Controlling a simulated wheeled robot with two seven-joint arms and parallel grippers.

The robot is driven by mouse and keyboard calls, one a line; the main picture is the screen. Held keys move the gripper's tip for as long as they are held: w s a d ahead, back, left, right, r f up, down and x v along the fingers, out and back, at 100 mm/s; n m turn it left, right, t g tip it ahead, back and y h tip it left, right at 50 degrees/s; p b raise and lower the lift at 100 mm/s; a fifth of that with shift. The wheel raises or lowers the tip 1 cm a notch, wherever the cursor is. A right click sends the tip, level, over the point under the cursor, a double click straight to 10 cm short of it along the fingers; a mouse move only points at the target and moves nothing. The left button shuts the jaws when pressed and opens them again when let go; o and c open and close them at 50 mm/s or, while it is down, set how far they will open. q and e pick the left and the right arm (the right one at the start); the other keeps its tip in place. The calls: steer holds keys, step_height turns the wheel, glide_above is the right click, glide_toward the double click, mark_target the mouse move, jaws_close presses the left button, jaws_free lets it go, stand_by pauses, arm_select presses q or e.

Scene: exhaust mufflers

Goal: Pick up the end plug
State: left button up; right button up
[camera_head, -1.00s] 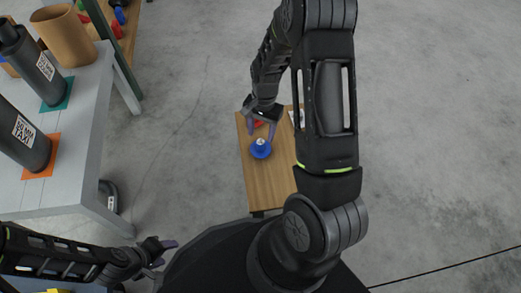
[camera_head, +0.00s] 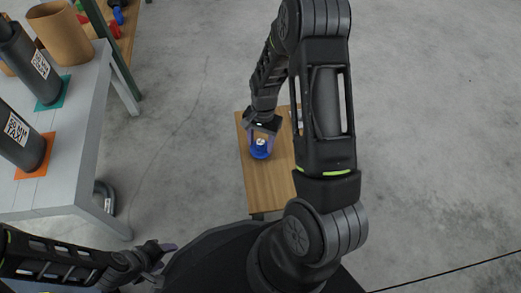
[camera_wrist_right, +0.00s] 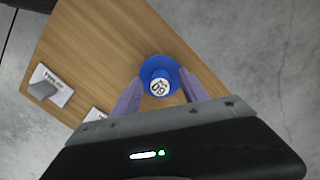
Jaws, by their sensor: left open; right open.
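The end plug (camera_head: 261,148) is a blue flanged piece with a white marked top, standing upright on a small wooden table (camera_head: 273,185). It also shows in the right wrist view (camera_wrist_right: 160,72), just ahead of the fingers. My right gripper (camera_head: 262,139) is open, with its purple fingers on either side of the plug. In the right wrist view the fingers (camera_wrist_right: 160,92) straddle the plug's near part; contact cannot be told. My left gripper (camera_head: 169,254) is open and empty at the lower left, far from the plug.
A grey table (camera_head: 75,165) at the left holds dark mufflers (camera_head: 18,140) on coloured pads and a cardboard tube (camera_head: 60,35). A small grey part (camera_wrist_right: 45,88) sits on a white label on the wooden table. Open concrete floor lies right.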

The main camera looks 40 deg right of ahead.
steer(key=shift+c, duration=0.2)
jaws_close()
stand_by(0.3)
stand_by(0.3)
